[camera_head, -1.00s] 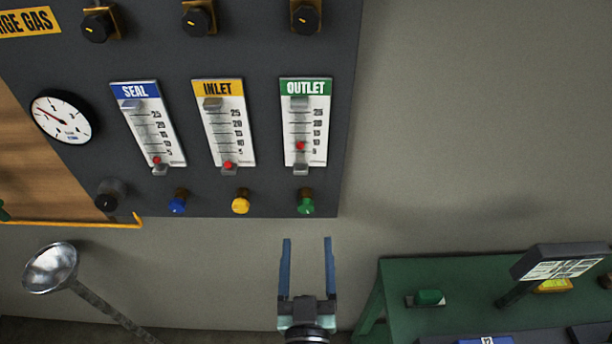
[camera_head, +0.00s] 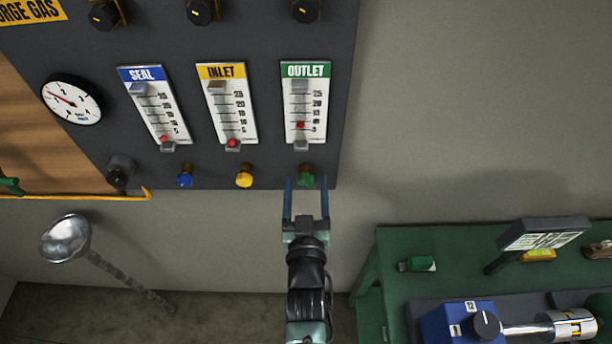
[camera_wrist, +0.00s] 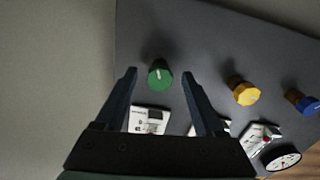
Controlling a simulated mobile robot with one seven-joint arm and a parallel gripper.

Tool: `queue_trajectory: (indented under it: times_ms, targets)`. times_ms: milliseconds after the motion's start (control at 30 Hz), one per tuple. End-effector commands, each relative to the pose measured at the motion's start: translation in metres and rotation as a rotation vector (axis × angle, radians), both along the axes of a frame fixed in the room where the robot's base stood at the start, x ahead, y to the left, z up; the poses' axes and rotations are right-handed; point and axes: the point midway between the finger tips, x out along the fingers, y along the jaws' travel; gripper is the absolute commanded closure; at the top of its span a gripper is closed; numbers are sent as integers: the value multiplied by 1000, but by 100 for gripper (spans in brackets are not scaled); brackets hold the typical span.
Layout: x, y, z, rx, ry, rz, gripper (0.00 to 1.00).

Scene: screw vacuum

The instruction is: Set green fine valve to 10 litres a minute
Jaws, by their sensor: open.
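The green fine valve (camera_head: 306,177) is a small green knob on a brass stem under the OUTLET flow meter (camera_head: 306,105). The red float of that meter (camera_head: 300,125) sits near the 10 mark. My gripper (camera_head: 306,182) is open, with its blue fingers up at the green valve, one on each side in the picture. In the wrist view the green knob (camera_wrist: 160,74) shows between the open fingertips (camera_wrist: 160,73), with a pale pointer mark on its face. I cannot tell whether the fingers touch it.
A yellow knob (camera_head: 244,177) and a blue knob (camera_head: 185,178) stand to the left under the INLET (camera_head: 228,105) and SEAL (camera_head: 153,108) meters. A green bench (camera_head: 375,285) with equipment is at the lower right.

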Motion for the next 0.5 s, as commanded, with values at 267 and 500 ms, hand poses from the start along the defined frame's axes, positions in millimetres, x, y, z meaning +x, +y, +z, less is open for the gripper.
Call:
queue_trajectory:
  times_ms: [267, 500]
  targets:
    - [19, 0, 0, 0, 0, 0, 29]
    - [19, 0, 0, 0, 0, 0, 29]
